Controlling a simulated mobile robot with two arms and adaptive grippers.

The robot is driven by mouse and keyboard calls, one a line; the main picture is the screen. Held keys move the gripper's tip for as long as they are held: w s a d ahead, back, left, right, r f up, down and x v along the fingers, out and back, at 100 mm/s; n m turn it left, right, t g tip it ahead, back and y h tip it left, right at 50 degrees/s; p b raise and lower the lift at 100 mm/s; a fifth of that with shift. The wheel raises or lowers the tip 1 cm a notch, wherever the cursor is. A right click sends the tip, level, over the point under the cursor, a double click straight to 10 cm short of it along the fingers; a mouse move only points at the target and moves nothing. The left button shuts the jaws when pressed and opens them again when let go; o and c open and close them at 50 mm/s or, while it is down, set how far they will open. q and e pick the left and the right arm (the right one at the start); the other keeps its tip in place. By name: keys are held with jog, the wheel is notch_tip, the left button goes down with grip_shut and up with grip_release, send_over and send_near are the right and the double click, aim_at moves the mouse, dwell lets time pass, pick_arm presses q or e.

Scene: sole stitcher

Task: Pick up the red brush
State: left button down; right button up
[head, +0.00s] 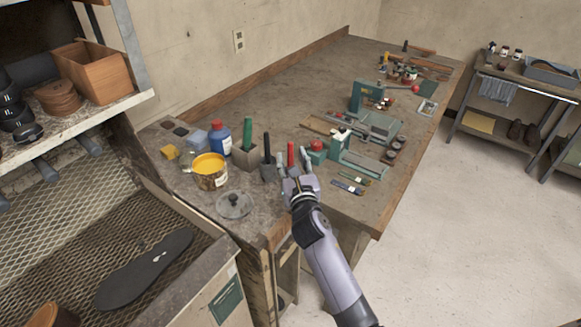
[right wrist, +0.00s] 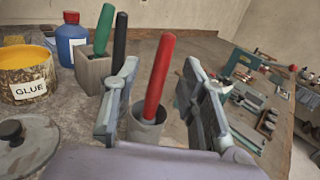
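The red brush (right wrist: 158,75) stands handle-up, tilted slightly, in a small grey cup (right wrist: 146,130) on the workbench. In the head view the red handle (head: 291,154) shows just beyond my right gripper. My right gripper (right wrist: 160,95) is open, with one finger on each side of the red handle and a visible gap on both sides. It also shows in the head view (head: 293,170). The brush's lower end is hidden inside the cup. My left gripper is not in either view.
A green-handled brush (head: 248,132) stands in a grey block, with a black-handled one (head: 266,148) beside it. A yellow glue pot (head: 210,172), its lid (head: 234,205) and a blue bottle (head: 221,138) are left. A green-topped machine (head: 338,142) and tools lie right.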

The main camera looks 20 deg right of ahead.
jog(key=shift+w+d, duration=0.2)
jog(key=shift+w, duration=1.2)
jog(key=shift+s, duration=0.1)
jog(key=shift+c, duration=0.2)
grip_shut()
